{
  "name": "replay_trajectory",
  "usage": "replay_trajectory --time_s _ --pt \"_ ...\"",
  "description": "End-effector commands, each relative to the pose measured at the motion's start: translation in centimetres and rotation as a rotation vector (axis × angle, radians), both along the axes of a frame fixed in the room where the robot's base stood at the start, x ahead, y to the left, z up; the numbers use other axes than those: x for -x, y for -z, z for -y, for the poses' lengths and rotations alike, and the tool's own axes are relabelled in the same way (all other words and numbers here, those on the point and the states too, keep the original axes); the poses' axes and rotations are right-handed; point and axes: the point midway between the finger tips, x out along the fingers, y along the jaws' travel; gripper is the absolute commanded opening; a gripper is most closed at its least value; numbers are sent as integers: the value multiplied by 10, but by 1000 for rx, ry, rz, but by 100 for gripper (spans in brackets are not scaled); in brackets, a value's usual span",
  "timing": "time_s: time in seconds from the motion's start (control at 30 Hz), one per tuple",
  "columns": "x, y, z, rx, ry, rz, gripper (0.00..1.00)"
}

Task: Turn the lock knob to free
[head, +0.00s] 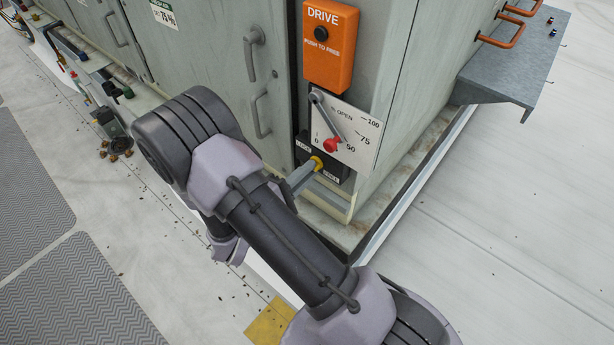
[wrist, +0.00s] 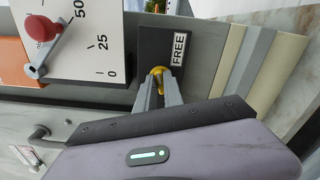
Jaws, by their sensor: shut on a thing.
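The yellow lock knob (head: 317,163) sits on a dark plate (head: 330,177) low on the cabinet corner. It also shows in the wrist view (wrist: 160,73), between the tips of my gripper (wrist: 158,90). My gripper (head: 306,175) is shut on the knob. The dark plate has a label reading FREE (wrist: 180,48) at one end.
Above the knob, a white scale plate (head: 361,135) carries a lever with a red ball (head: 331,145), near 50. An orange DRIVE box (head: 331,45) is higher up. Door handles (head: 251,52) stick out to the left. A grey shelf (head: 525,60) juts out at right.

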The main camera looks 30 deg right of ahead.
Motion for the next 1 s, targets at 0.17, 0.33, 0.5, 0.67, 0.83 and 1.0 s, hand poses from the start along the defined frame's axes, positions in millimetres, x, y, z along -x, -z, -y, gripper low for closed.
replay_trajectory --time_s 0.17,0.33,0.5,0.67,0.83,1.0 --pt "0 4 0 -41 0 114 0" --pt "0 3 0 -71 0 192 0" --pt "0 3 0 -89 0 243 0" --pt "0 2 0 -97 0 266 0" --pt "0 2 0 -100 0 272 0" --pt "0 1 0 -100 0 272 0"
